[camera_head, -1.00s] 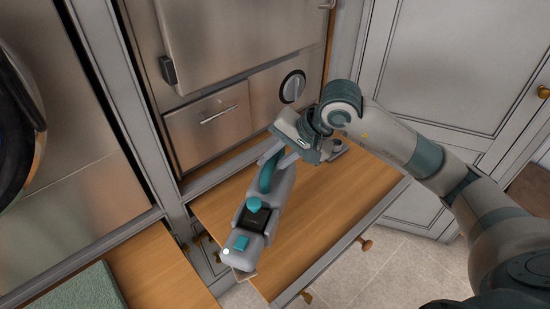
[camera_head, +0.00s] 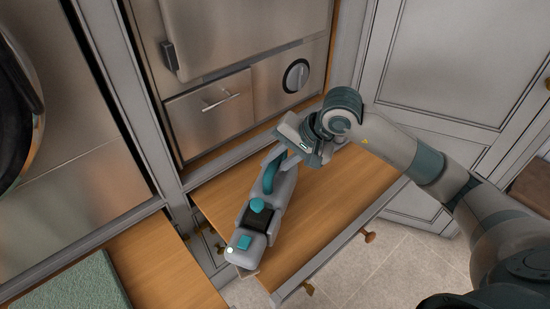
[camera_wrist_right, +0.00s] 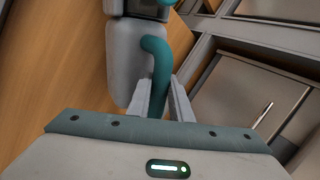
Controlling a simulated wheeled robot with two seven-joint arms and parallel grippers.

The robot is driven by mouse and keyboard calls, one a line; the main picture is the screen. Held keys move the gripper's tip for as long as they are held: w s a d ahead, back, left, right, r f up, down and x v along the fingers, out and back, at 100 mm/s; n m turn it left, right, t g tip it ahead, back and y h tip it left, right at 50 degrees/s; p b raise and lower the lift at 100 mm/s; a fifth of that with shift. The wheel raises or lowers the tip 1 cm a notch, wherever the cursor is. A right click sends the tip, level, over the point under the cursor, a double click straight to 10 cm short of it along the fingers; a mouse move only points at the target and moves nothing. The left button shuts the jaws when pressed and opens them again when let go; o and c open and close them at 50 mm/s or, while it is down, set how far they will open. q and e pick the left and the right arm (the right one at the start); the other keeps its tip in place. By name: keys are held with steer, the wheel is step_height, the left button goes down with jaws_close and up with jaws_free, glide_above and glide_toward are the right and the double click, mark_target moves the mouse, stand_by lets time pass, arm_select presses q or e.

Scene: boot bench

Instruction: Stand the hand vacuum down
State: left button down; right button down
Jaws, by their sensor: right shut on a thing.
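The hand vacuum (camera_head: 262,222) is grey with teal buttons and a teal handle. It lies lengthwise over the wooden bench top (camera_head: 325,205), its near end by the bench's left front corner. I cannot tell whether its underside touches the wood. My right gripper (camera_head: 279,153) is shut on its teal handle at the far end. In the right wrist view the handle (camera_wrist_right: 160,68) runs down between the two fingers (camera_wrist_right: 166,100), and the grey body (camera_wrist_right: 130,62) is beyond. My left gripper is not in view.
A steel appliance with a drawer (camera_head: 215,112) and a round dial (camera_head: 296,76) stands behind the bench. Another wooden surface with a green mat (camera_head: 75,285) is at the lower left. The bench top right of the vacuum is clear. Cabinet doors (camera_head: 455,65) stand at the right.

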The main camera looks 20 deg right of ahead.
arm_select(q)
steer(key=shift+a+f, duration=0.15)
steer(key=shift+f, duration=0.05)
arm_select(e)
steer(key=shift+f, duration=0.5)
arm_select(q)
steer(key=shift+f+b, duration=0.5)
steer(key=shift+b, duration=0.1)
arm_select(e)
steer(key=shift+f, duration=0.3)
steer(key=c, duration=1.5)
jaws_free()
steer(key=shift+f, duration=0.1)
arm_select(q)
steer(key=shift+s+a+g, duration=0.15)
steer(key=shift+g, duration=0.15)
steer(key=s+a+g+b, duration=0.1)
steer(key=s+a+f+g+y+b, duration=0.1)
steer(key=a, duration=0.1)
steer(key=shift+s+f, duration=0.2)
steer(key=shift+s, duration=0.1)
arm_select(e)
steer(key=v, duration=1.7)
steer(key=shift+d+r, duration=0.15)
steer(key=shift+r, duration=0.1)
